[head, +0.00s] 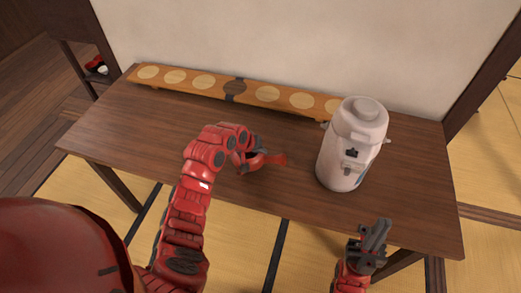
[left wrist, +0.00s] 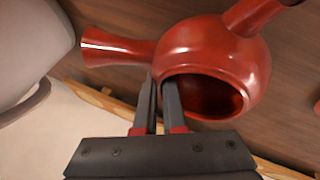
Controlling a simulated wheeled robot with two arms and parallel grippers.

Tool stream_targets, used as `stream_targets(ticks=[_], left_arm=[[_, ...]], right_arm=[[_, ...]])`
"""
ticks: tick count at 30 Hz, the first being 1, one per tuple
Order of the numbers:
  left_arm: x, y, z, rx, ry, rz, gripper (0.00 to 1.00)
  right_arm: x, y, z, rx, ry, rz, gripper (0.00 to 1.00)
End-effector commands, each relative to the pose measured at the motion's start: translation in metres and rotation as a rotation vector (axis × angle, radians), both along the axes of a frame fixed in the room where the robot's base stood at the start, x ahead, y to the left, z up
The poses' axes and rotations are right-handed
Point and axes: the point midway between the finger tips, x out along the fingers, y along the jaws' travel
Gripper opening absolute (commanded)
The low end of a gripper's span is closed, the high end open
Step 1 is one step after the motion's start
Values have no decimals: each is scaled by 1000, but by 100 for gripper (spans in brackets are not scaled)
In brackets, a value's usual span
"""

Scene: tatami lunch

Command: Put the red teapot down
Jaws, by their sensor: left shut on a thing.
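The red teapot (head: 249,164) is over the middle of the brown table (head: 140,127), its straight side handle (head: 277,159) pointing right toward the white dispenser. The left wrist view shows the glossy round teapot (left wrist: 218,52) with its open mouth toward the gripper. My left gripper (left wrist: 160,85) is shut on the rim near the handle (left wrist: 115,48), one finger inside the mouth. My arm partly hides the teapot in the head view, and I cannot tell whether its base touches the table. My right gripper (head: 375,235) is apart from it, by the table's front edge; its jaw opening is unclear.
A white dispenser (head: 353,145) stands on the table right of the teapot. A long wooden board with pale discs (head: 235,88) lies along the back edge by the wall. The table's left part and the strip in front of the teapot are clear.

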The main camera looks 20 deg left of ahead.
Motion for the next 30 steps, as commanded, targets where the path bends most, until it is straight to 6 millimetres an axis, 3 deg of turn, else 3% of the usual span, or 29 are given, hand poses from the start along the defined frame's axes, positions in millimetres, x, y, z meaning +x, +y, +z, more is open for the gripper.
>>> stream_targets(ticks=[3, 4, 6, 9, 21, 30], left_arm=[[0, 0, -3, -1, -1, 0, 0], [0, 0, -2, 0, -1, 0, 13], [0, 0, -2, 0, 0, 0, 25], [0, 0, -2, 0, 0, 0, 37], [-3, 2, 4, 0, 2, 2, 37], [-25, 17, 45, 0, -4, 3, 37]], right_arm=[[0, 0, -2, 0, 0, 0, 0], [0, 0, -1, 0, 0, 0, 0], [0, 0, -1, 0, 0, 0, 0], [0, 0, -1, 0, 0, 0, 0], [0, 0, -2, 0, 0, 0, 0], [0, 0, -14, 0, 0, 0, 0]])
